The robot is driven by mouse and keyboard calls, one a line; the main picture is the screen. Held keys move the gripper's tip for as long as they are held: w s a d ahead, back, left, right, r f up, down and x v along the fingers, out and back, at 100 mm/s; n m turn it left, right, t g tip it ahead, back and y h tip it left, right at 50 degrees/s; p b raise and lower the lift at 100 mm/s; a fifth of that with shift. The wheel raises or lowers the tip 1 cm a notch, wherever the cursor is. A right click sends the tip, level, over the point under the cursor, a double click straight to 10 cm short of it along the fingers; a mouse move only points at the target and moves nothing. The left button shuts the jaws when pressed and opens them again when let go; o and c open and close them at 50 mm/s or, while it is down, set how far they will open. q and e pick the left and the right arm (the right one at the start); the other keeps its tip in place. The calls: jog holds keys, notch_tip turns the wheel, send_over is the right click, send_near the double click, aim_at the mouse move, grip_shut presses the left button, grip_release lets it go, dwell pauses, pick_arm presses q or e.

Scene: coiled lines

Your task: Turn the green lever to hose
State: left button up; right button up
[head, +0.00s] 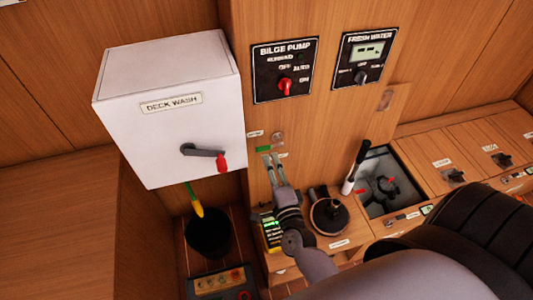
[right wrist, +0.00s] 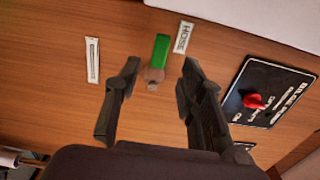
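The green lever (head: 264,149) is on the wooden panel below the bilge pump panel, its handle pointing left in the head view. In the right wrist view the green lever (right wrist: 160,50) extends upward from a brownish pivot. The HOSE label (right wrist: 183,37) is just to its right there. A second label (right wrist: 92,60), not readable, is to the left. My right gripper (head: 272,155) is open, its fingertips close to the lever. In the right wrist view the right gripper (right wrist: 160,72) has one finger on each side of the pivot, apart from it. My left gripper is not in view.
The bilge pump panel (head: 283,61) with a red knob is above the lever. The white deck wash box (head: 165,125) juts out to the left. A round dark lid (head: 329,216) and a black-and-white handle (head: 356,164) are to the lower right.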

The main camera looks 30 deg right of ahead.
jog(key=v, duration=0.4)
jog(key=shift+s, duration=0.4)
jog(key=shift+a, duration=0.1)
jog(key=s+a+f+n+g+y, duration=0.25)
jog(key=s+f+n, duration=0.2)
jog(key=f, duration=0.65)
jog(key=s+a+f+n+g+y, duration=0.1)
jog(key=s+a+f+n+g, duration=0.25)
jog(key=f, duration=0.65)
jog(key=s+a+f+n+g+y, duration=0.1)
jog(key=s+f+n+g+y, duration=0.2)
jog(key=f+n, duration=0.6)
jog(key=s+d+f+n+g, duration=0.2)
jog(key=s+f, duration=0.2)
jog(key=s, duration=0.3)
jog(key=s+d+f+n+g+h, duration=0.1)
jog(key=s+d+f+n+g, duration=0.1)
jog(key=s+f, duration=0.3)
jog(key=s+d+f+n+g+h, duration=0.1)
jog(key=s+f, duration=0.4)
jog(key=s, duration=0.6)
jog(key=shift+d+n+g, duration=0.5)
jog(key=shift+n+g, duration=0.3)
jog(key=shift+g, duration=0.4)
